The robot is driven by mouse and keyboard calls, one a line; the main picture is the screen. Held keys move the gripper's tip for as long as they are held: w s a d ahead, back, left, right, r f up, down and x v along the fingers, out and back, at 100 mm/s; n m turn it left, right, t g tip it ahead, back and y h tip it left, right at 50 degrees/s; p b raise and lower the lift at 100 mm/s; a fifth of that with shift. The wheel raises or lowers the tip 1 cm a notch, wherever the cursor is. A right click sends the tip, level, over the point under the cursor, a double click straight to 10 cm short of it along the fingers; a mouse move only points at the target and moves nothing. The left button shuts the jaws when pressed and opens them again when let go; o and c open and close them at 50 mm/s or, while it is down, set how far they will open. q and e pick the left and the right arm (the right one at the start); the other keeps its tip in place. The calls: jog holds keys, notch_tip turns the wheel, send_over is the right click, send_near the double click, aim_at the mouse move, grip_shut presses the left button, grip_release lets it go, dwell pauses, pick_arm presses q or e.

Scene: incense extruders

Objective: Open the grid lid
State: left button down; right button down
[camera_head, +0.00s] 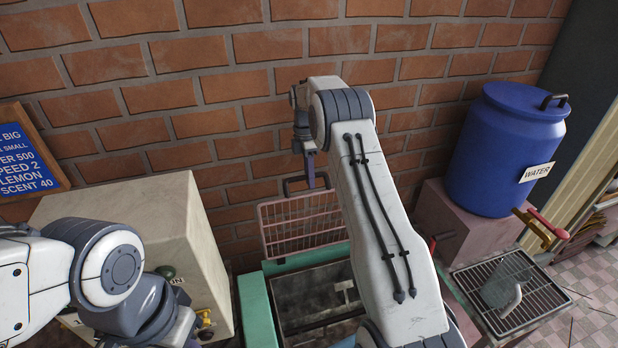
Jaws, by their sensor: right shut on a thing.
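The grid lid (286,221) is a pink-framed wire grid. It stands raised, close to upright, at the back of a green-edged box (257,305), near the brick wall. The box's dark inside shows below it. A dark handle (291,180) sits on the lid's top edge. My right gripper (311,178) reaches down to this handle and is shut on it; my right arm hides the lid's right side and part of the box. My left wrist is at the lower left, and its gripper (182,328) shows only in part at the bottom edge, with its fingertips hidden.
A cream box (135,222) stands left of the green-edged box, close to my left arm. On the right, a blue water barrel (503,150) stands on a pinkish block, with a tap over a wire rack (540,300) holding a grey scoop-like object. The brick wall closes off the back.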

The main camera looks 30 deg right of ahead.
jog(key=shift+w+a+r, duration=0.1)
jog(key=shift+w+a, duration=0.15)
jog(key=shift+w, duration=0.25)
jog(key=c, duration=1)
grip_release()
jog(key=shift+o, duration=1)
jog(key=shift+w+a, duration=0.1)
jog(key=shift+w, duration=0.1)
jog(key=v, duration=1)
jog(key=shift+s+d+r, duration=0.15)
jog(key=shift+s+d, duration=0.1)
jog(key=shift+d, duration=0.05)
jog(key=shift+a, duration=0.1)
